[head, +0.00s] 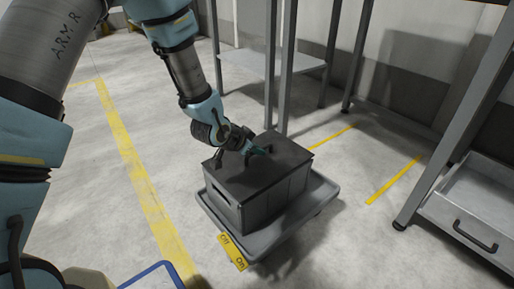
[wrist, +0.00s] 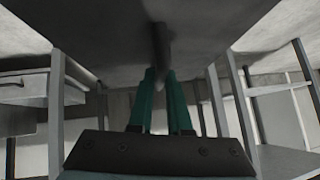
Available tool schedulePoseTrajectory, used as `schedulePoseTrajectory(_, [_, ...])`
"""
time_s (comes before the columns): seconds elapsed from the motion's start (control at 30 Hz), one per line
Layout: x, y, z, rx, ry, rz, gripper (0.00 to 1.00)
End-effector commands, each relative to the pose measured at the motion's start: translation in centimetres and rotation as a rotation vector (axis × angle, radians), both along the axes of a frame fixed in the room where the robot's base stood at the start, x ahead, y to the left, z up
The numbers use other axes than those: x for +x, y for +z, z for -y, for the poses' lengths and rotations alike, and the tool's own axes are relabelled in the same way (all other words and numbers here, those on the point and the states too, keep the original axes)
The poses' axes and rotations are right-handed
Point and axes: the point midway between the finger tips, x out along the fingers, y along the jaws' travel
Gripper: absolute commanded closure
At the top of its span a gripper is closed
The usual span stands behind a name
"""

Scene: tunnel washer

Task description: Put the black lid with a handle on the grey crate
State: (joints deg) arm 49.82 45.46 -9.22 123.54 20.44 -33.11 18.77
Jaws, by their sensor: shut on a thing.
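The black lid (head: 240,182) lies flat over the top of the grey crate (head: 272,197) in the head view, its edges roughly in line with the crate's walls. I cannot tell whether it rests fully on the rim or is just above it. My gripper (head: 260,150) is shut on the lid's handle, above the middle of the lid. In the wrist view, the teal fingers of my gripper (wrist: 161,88) close on the handle (wrist: 161,45), with the lid's dark surface (wrist: 100,35) spread across the top. The crate's inside is hidden.
The crate stands on a grey cart tray (head: 322,188) with a yellow tag (head: 232,251). A metal shelf frame (head: 270,62) stands behind it, and a bench with a drawer (head: 470,215) is at the right. Open floor with yellow lines (head: 135,165) lies at the left.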

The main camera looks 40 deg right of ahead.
Motion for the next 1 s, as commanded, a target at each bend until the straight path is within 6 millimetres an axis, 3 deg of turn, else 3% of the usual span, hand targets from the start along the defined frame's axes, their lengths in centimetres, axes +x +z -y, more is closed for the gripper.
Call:
schedulePoseTrajectory(0.47, [0.01,-0.91,0.04,-0.001,0.0,0.001,1.0])
schedulePoseTrajectory(0.5, [0.01,-0.91,0.04,-0.001,-0.001,0.001,0.8])
schedulePoseTrajectory(0.77, [0.0,-0.94,0.02,-0.001,0.0,0.0,0.51])
schedulePoseTrajectory(1.0, [-0.01,-0.98,-0.02,0.0,0.0,0.0,0.49])
